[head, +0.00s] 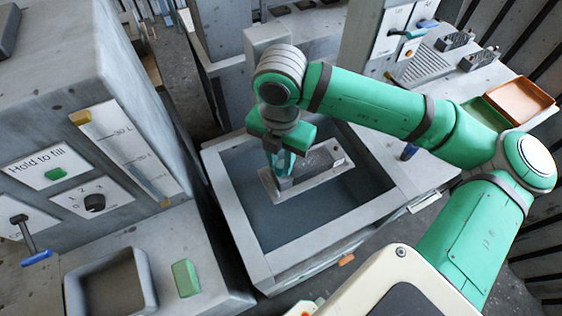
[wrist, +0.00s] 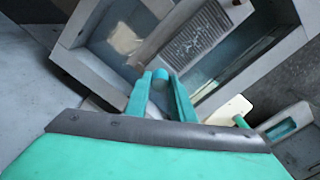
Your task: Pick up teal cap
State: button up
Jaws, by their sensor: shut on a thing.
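My gripper (wrist: 161,82) has its two teal fingers closed around a small rounded teal piece, the teal cap (wrist: 160,76), in the wrist view. Only its top shows between the fingers. In the head view my gripper (head: 283,170) points down over the open grey basin (head: 232,215), above or at the near end of a grey framed plate (head: 322,172). The cap cannot be told apart from the teal fingers there. I cannot tell whether the cap touches the plate.
A grey cabinet with a lever (head: 30,240) and knob (head: 95,203) stands at left, with a small tray (head: 110,285) and green block (head: 185,278) in front. An orange tray (head: 520,100) is at the right. The basin walls surround my gripper.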

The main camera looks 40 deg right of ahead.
jog(key=s+d+r, duration=0.5)
jog(key=s+r, duration=0.6)
jog(key=s, duration=0.2)
jog(key=shift+r, duration=0.4)
jog(key=shift+d, duration=0.1)
